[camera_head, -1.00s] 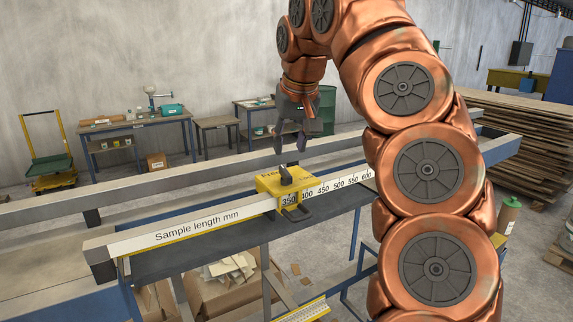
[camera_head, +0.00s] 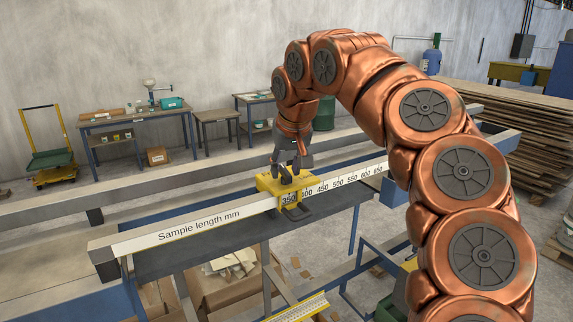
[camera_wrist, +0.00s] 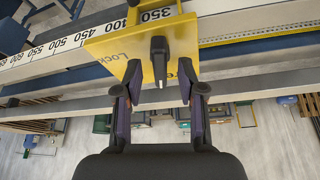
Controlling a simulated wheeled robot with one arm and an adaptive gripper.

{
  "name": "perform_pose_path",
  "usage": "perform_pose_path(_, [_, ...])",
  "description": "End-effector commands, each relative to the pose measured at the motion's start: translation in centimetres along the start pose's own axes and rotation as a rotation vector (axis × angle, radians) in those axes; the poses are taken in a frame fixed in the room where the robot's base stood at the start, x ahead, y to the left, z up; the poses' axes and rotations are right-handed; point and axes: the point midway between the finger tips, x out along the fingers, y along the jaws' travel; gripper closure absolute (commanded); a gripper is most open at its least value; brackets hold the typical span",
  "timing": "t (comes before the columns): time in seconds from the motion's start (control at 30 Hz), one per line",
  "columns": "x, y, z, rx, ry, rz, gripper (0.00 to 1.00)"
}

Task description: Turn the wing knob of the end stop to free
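The yellow end stop (camera_head: 268,183) sits on the rail with the white sample length scale, near the 350 mark. It also shows in the wrist view (camera_wrist: 120,50). Its black wing knob (camera_wrist: 159,62) stands on the yellow top plate, beside partly hidden lettering that begins "Lock". My gripper (camera_head: 288,169) points down just over the end stop. In the wrist view my gripper (camera_wrist: 160,92) has its two fingers apart, one on each side of the knob's line, with a gap to the knob on both sides. The fingers hold nothing.
The scale rail (camera_head: 190,228) runs from lower left to upper right, with a parallel beam (camera_head: 130,193) behind it. Workbenches (camera_head: 135,125) stand against the back wall. A cardboard box (camera_head: 225,287) of scraps is below the rail.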

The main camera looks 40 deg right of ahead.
Motion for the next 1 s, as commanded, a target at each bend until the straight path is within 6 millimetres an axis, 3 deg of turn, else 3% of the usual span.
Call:
perform_pose_path(0.27, [0.12, -0.02, 0.03, 0.0, -0.001, 0.0, 0.6])
perform_pose_path(0.67, [0.12, -0.02, 0.04, -0.001, -0.001, 0.001, 1.0])
perform_pose_path(1.0, [0.29, 0.07, 0.1, -0.008, -0.003, -0.002, 1.0])
